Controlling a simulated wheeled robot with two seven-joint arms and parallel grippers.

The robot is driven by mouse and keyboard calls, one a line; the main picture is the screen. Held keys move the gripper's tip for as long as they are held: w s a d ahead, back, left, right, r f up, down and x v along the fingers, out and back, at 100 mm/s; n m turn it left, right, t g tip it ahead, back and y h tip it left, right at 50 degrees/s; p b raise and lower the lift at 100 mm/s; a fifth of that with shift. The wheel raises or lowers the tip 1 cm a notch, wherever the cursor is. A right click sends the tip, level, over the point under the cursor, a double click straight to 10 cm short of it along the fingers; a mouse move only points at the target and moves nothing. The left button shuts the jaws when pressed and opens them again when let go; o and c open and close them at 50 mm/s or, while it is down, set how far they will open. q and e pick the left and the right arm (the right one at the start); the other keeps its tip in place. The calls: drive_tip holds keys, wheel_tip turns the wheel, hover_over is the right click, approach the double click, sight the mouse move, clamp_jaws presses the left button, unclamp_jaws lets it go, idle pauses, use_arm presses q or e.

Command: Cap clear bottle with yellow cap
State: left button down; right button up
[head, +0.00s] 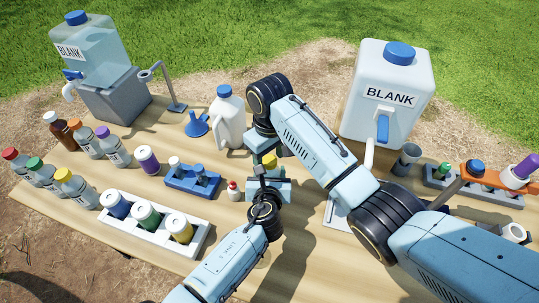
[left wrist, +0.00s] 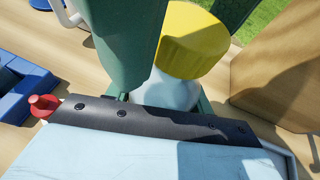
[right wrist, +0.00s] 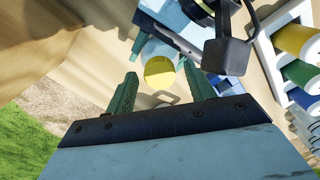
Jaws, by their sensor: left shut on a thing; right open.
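The clear bottle (left wrist: 168,92) stands in my left gripper (left wrist: 180,45), whose green fingers are shut around it. The yellow cap (left wrist: 190,42) sits on the bottle's top; how tight it is I cannot tell. In the head view the cap (head: 270,160) shows only partly, behind the grippers. My right gripper (right wrist: 160,92) is open above the bottle. In the right wrist view the cap (right wrist: 160,72) lies beyond and between its fingertips, apart from them. The lower bottle is hidden by my left gripper.
A blue rack (head: 192,182) and a small red-capped bottle (head: 233,191) are left of my grippers. A white rack (head: 155,240) of capped jars stands in front left. A white jug (head: 229,118) stands behind; a large BLANK container (head: 385,105) stands behind right.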

drive_tip(key=shift+r, duration=2.2)
drive_tip(key=shift+c, duration=0.3)
wheel_tip(320, 180, up, 4)
drive_tip(key=shift+f+n, duration=0.2)
drive_tip(key=shift+n, duration=0.7)
drive_tip(key=shift+f, duration=0.1)
drive_tip(key=shift+f, duration=4)
